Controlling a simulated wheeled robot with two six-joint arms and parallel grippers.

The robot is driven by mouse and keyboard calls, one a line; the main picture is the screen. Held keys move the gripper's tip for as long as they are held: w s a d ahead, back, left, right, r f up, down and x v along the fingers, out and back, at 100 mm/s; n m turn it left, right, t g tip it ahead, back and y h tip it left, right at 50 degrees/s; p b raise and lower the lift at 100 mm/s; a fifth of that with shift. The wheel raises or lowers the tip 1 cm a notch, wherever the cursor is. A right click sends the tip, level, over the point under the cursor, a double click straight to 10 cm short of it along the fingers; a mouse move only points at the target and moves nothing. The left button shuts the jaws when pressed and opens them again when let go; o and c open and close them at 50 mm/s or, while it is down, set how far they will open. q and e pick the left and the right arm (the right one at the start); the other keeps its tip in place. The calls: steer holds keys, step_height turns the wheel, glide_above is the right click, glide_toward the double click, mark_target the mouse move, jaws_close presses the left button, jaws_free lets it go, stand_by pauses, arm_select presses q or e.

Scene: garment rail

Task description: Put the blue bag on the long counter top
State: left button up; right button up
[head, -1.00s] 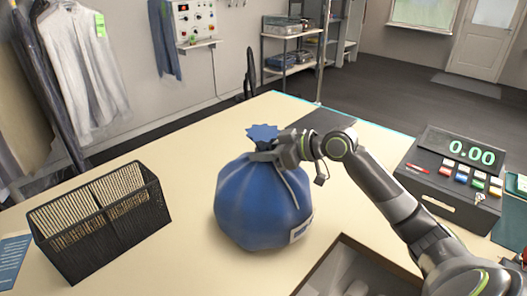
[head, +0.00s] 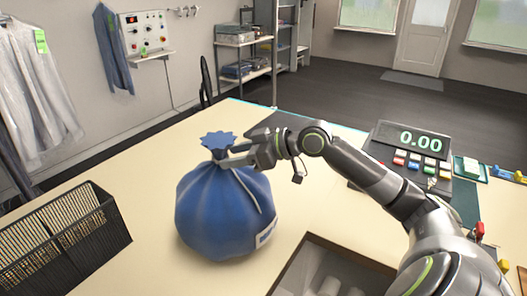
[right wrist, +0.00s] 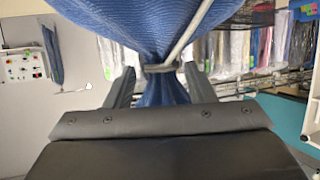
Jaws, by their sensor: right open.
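The blue bag (head: 225,212) is a round tied sack with a ruffled top and a white tag, upright on the pale counter top (head: 140,185). My right gripper (head: 238,157) is at its tied neck, coming from the right. In the right wrist view the two fingers (right wrist: 161,82) stand apart on either side of the gathered neck of the bag (right wrist: 165,55), with gaps showing, so the gripper is open around it. My left gripper is not in view.
A black wire basket (head: 65,240) stands left of the bag. A register with a 0.00 display (head: 415,145) is at the right. An open recess (head: 330,275) lies in front, right of the bag. Counter behind the bag is clear.

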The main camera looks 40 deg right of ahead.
steer(key=shift+b+v, duration=0.35)
steer(key=shift+v, duration=2)
steer(key=shift+p+v, duration=1)
steer(key=shift+v, duration=0.4)
